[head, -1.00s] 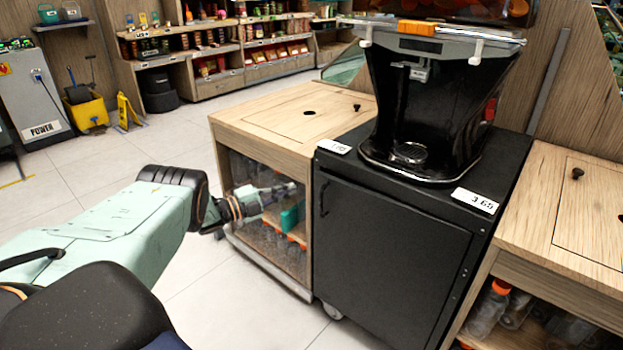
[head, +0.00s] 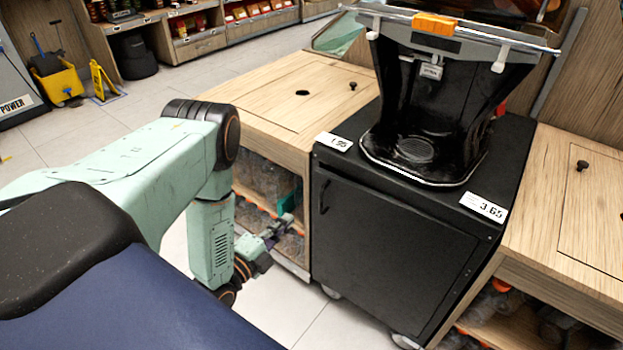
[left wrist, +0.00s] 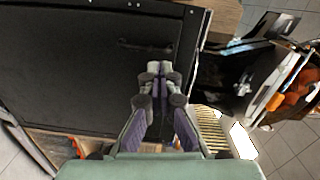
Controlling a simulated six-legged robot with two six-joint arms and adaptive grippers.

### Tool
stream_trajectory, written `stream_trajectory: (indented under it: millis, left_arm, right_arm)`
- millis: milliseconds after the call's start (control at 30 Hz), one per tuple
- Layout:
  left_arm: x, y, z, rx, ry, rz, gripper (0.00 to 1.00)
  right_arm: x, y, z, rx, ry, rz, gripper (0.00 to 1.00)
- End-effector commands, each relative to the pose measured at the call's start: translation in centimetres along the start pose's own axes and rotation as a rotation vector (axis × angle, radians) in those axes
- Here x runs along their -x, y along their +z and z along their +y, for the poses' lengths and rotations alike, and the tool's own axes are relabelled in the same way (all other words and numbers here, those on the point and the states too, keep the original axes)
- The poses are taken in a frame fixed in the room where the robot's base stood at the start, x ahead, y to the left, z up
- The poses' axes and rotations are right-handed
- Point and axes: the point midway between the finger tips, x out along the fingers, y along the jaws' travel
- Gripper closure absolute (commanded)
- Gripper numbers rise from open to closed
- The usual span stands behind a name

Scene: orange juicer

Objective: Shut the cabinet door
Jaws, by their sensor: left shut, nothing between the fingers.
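The black cabinet door (head: 385,255) is on the front of the black cabinet below the juicer. It looks flush with the frame in the head view; a small gap cannot be ruled out. Its dark handle (head: 324,197) is at the upper left, and also shows in the left wrist view (left wrist: 140,47). My left gripper (head: 288,220) is shut and empty, left of the door and in front of the wooden counter. In the left wrist view its fingertips (left wrist: 158,68) overlap the black door panel (left wrist: 70,70) near the handle; contact cannot be told. My right gripper is not in view.
The black juicer (head: 430,110) stands on the cabinet (head: 345,150). Wooden counters flank it on the left (head: 285,90) and right (head: 565,200), with bottles below. The tiled floor (head: 280,310) in front is clear. A yellow mop bucket (head: 58,82) stands far left.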

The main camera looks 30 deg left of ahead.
Motion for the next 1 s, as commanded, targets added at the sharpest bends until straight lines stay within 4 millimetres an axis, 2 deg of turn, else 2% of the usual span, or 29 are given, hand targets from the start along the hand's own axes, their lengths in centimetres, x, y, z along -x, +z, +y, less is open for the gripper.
stream_trajectory:
  millis: [233,367,1000]
  left_arm:
    - [0.6,-0.1,-0.8,-0.128,-0.035,-0.025,1.00]
    - [-0.3,-0.2,-0.7,-0.139,-0.036,-0.023,1.00]
    - [-11.8,0.3,-1.1,-0.137,-0.037,-0.022,1.00]
  right_arm:
    - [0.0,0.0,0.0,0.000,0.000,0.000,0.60]
    - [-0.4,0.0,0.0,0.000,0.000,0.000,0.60]
    - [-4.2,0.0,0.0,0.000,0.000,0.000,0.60]
